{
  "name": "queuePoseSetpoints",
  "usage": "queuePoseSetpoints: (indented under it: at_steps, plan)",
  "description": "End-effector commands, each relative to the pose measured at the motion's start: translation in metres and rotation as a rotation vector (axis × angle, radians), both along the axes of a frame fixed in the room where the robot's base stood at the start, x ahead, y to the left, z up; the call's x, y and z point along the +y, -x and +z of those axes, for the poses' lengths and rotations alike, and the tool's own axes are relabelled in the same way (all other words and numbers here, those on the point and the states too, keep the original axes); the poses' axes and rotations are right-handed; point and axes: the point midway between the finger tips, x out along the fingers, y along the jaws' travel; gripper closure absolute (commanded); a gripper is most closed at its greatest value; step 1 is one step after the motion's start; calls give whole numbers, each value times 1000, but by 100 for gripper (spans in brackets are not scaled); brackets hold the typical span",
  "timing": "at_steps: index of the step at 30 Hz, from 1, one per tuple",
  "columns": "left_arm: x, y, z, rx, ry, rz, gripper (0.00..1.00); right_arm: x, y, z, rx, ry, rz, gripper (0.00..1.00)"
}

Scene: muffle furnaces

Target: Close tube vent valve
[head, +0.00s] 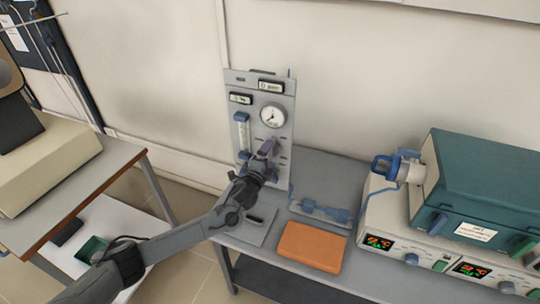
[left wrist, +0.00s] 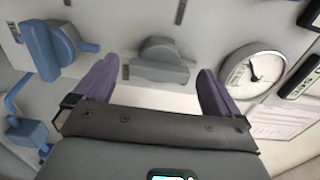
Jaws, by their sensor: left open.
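The grey upright gas panel (head: 285,100) stands on the bench against the wall. My left gripper (head: 265,150) is at the lower middle of the panel, below the round gauge (head: 272,115). In the left wrist view the gripper (left wrist: 158,85) is open, with its two purple fingers apart. A grey valve handle (left wrist: 158,62) shows on the panel between the fingers, with visible gaps on both sides. No label naming the tube vent valve is readable. The gripper hides part of the lower panel in the head view. My right gripper is out of view.
A blue-ended flowmeter (head: 242,135) is left of the gauge. Blue fittings (left wrist: 45,48) show left of the fingers in the wrist view. An orange block (head: 312,247) lies on the bench (head: 325,175). A teal furnace (head: 480,170) stands right. Bench space behind the orange block is partly clear.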

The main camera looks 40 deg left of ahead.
Motion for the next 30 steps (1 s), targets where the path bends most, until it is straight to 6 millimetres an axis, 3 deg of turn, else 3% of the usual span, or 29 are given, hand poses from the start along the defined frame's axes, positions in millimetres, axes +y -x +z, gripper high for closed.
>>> queuePoseSetpoints:
  at_steps: [6, 18, 28, 30]
  plan:
    - [5, -18, -1, 0, 1, 0, 2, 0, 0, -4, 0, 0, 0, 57]
    - [6, -22, 0, 1, 1, 0, 4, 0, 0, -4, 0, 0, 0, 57]
    - [6, -21, 0, 1, 0, 0, 54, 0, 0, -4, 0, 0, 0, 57]
    - [6, -21, -1, 1, 1, 0, 58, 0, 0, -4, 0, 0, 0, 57]
